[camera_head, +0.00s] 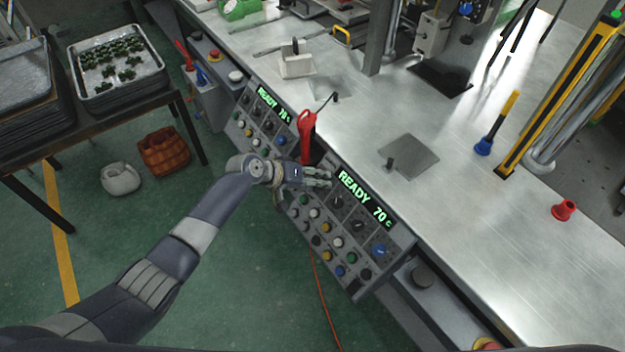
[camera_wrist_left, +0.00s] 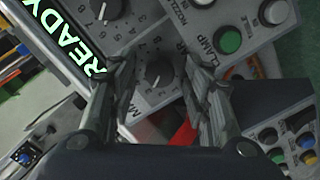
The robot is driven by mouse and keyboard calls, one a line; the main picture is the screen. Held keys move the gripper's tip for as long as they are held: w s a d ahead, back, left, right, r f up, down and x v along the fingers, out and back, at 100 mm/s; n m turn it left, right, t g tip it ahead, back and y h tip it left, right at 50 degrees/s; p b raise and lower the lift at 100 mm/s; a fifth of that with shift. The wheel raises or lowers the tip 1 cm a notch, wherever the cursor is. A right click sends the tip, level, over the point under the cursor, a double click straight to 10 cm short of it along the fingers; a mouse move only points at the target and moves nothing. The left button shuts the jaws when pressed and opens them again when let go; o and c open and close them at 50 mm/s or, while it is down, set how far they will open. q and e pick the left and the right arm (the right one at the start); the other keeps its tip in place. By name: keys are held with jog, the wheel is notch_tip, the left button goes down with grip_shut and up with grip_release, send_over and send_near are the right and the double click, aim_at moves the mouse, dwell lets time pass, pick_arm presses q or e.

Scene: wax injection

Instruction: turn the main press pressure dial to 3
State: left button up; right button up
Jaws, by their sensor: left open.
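The front control panel (camera_head: 318,238) has a display (camera_head: 363,199) reading READY 70 C, with a row of dark dials below it. My left gripper (camera_head: 322,177) is over the upper left end of this panel. In the left wrist view, my open left gripper (camera_wrist_left: 160,80) has one finger on each side of a dark round dial (camera_wrist_left: 158,74) with a light pointer mark. Contact with the dial cannot be told. Its label is partly hidden by the fingers, and its setting is hard to read. Another numbered dial (camera_wrist_left: 105,8) is above it. My right gripper is not in view.
A second panel (camera_head: 258,118), also reading READY, is at the upper left. A red-handled tool (camera_head: 306,135) stands between the panels. Several coloured buttons fill the front panel's lower part.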

pick_arm(q)
jog(key=shift+a+r, duration=0.1)
jog(key=v, duration=1.1)
jog(key=shift+s+a+r, duration=0.15)
jog(key=shift+s+a, duration=0.1)
jog(key=s+a+f+n+y, duration=0.15)
jog(key=s+a+f, duration=0.25)
jog(key=f, duration=0.6)
jog(key=s+a+f+y, duration=0.2)
jog(key=s+a+f, duration=0.2)
jog(key=f, duration=0.6)
jog(key=s+a+f+n+y, duration=0.15)
jog(key=s+a+f, duration=0.25)
jog(key=f, duration=0.6)
jog(key=s+a+f+m+g+y, duration=0.1)
jog(key=s+f, duration=0.4)
jog(key=s, duration=0.7)
jog(key=s+a+f+m+g+y, duration=0.1)
jog(key=s+f, duration=0.4)
jog(key=s, duration=0.7)
jog(key=s+a+f+m+g+y, duration=0.1)
jog(key=s+f, duration=0.5)
jog(key=s, duration=0.6)
jog(key=shift+s+a+m+g, duration=0.3)
jog(key=shift+s+m+g, duration=0.1)
jog(key=shift+m, duration=0.4)
jog(key=shift+f, duration=0.15)
